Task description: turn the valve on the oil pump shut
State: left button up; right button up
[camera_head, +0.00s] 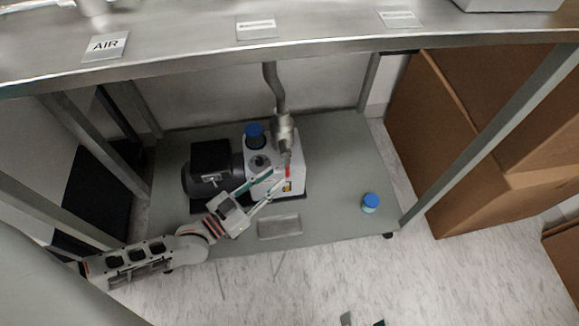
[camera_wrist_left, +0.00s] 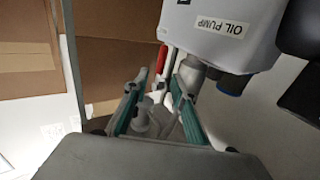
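The oil pump (camera_head: 291,150) is a white box with a dark motor, standing on the low shelf under the bench. Its label reads upside down in the left wrist view (camera_wrist_left: 222,27). The valve's red handle (camera_head: 288,172) is at the pump's right side, below a metal pipe; it also shows in the left wrist view (camera_wrist_left: 162,58). My left gripper (camera_head: 277,178) is open, its fingertips close to the handle. In the left wrist view the handle is just beyond the fingertips; contact is unclear. Two fingertips of my right gripper (camera_head: 362,321) show apart at the bottom edge, with nothing visible between them.
A metal bench (camera_head: 330,42) overhangs the pump, with legs on both sides. A metal pipe (camera_head: 273,85) comes down from it. A blue-capped jar (camera_head: 370,203) and a grey tray (camera_head: 280,227) are on the shelf. Cardboard boxes (camera_head: 440,150) stand at right.

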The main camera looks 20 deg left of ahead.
aim_at(287, 168)
pick_arm(q)
jog(key=shift+b+x, duration=0.65)
jog(key=shift+x, duration=2.45)
pick_arm(e)
jog(key=shift+s+a+m, duration=0.15)
jog(key=shift+a+m, duration=0.5)
jog(key=shift+m, duration=0.35)
pick_arm(q)
grip_shut()
